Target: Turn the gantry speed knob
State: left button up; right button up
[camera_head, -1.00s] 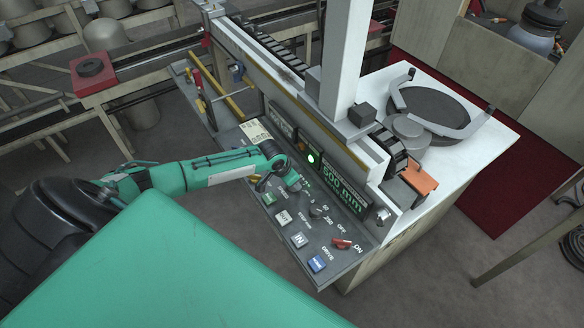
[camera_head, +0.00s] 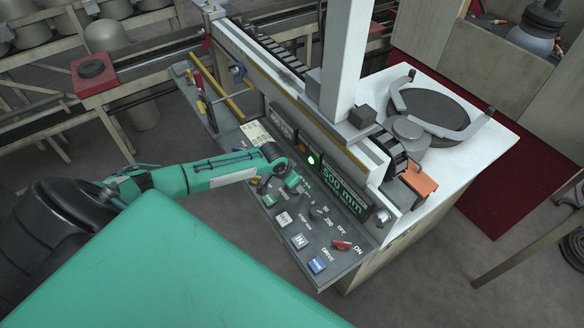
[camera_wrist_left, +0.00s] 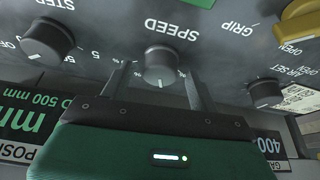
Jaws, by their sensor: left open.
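The speed knob (camera_wrist_left: 160,64) is dark grey and round with a pale pointer line, below the word SPEED in the left wrist view. My left gripper (camera_wrist_left: 159,76) is open, with one finger on each side of the knob. I cannot tell whether either finger touches it. In the head view my left gripper (camera_head: 294,182) is over the middle of the sloping control panel (camera_head: 265,232) and hides the knob. My right gripper is not in view.
The step knob (camera_wrist_left: 48,40) and the air set knob (camera_wrist_left: 265,92) flank the speed knob. A yellow grip handle (camera_wrist_left: 300,22) is at upper right. The green 500 mm display (camera_head: 343,189), a red switch (camera_head: 341,244) and push buttons (camera_head: 299,241) are near my gripper.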

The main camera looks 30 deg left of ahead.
pick_arm(q)
jog(key=b+v, duration=0.4)
jog(key=v, duration=0.9)
jog(key=shift+r, duration=0.35)
jog(key=shift+s, duration=0.1)
